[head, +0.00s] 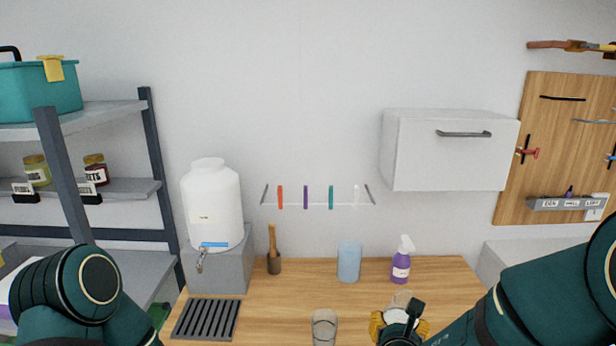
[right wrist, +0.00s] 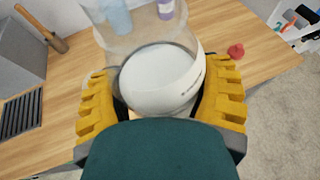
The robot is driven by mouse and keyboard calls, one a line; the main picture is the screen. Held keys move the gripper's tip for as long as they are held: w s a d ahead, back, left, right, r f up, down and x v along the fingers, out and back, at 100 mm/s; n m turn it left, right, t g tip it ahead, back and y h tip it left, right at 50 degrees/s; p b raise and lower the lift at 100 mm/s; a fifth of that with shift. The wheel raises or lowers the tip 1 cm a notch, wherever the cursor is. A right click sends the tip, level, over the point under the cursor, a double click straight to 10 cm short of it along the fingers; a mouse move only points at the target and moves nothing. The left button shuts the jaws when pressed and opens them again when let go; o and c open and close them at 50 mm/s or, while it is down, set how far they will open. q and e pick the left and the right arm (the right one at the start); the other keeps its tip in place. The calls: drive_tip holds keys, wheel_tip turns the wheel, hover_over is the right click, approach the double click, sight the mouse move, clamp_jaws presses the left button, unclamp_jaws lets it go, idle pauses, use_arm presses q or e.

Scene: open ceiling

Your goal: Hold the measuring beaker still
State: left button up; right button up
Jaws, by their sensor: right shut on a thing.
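The measuring beaker (right wrist: 140,42) is clear and see-through, with a rounded whitish part bearing small dark print at its near end in the right wrist view. My right gripper (right wrist: 160,100) is shut on it, with a yellow ridged finger on either side. In the head view the beaker (head: 400,299) shows just above my right gripper (head: 399,325), near the front right of the wooden table. Part of the beaker is hidden by the gripper. My left arm enters at the lower left, but its gripper is out of the picture.
A white water tank (head: 212,205) and a slatted grate (head: 206,319) are at the left.

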use_arm(q)
drive_tip(key=shift+s+d+f+b, duration=0.1)
drive_tip(key=shift+f+b, duration=1.15)
drive_tip(key=shift+f, duration=0.6)
use_arm(e)
drive_tip(key=shift+f, duration=1.65)
